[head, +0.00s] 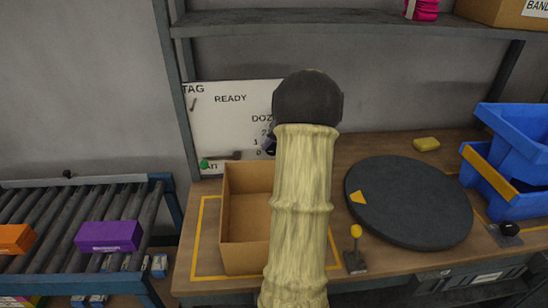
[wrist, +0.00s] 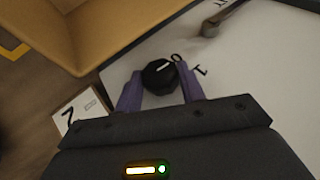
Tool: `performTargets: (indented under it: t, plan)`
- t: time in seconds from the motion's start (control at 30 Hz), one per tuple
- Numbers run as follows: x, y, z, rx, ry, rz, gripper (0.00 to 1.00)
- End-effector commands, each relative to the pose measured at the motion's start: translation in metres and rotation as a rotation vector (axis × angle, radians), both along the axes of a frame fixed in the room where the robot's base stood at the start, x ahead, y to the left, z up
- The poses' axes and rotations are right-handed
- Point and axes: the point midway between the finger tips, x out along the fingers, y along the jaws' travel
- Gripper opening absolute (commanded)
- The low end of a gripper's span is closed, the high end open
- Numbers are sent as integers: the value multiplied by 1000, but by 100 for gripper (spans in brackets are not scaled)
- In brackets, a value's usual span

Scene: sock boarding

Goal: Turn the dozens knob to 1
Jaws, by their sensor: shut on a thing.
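The dozens knob (wrist: 158,78) is a black round knob on the white panel (head: 232,116). In the wrist view its white pointer line aims toward the printed 0, with the 1 just right of that. My gripper (wrist: 160,74) has one purple finger on each side of the knob and is shut on it. In the head view my dark wrist and pale arm cover most of the knob and part of the panel.
An open cardboard box (head: 245,220) stands below the panel, close to my gripper. A lever (head: 222,157) sits at the panel's lower left. A dark turntable (head: 408,203), a small yellow-topped lever (head: 355,245) and blue bins (head: 510,165) are to the right. A roller conveyor (head: 50,215) is left.

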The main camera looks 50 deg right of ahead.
Motion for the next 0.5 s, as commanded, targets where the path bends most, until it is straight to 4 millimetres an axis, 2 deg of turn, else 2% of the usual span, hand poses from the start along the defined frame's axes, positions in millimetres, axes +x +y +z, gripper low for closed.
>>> performTargets:
  t: [0.03, 0.5]
  plan:
    - [-1, -3, -5, 23, -24, -4, 16]
    - [-1, -3, -2, 158, -135, -2, 16]
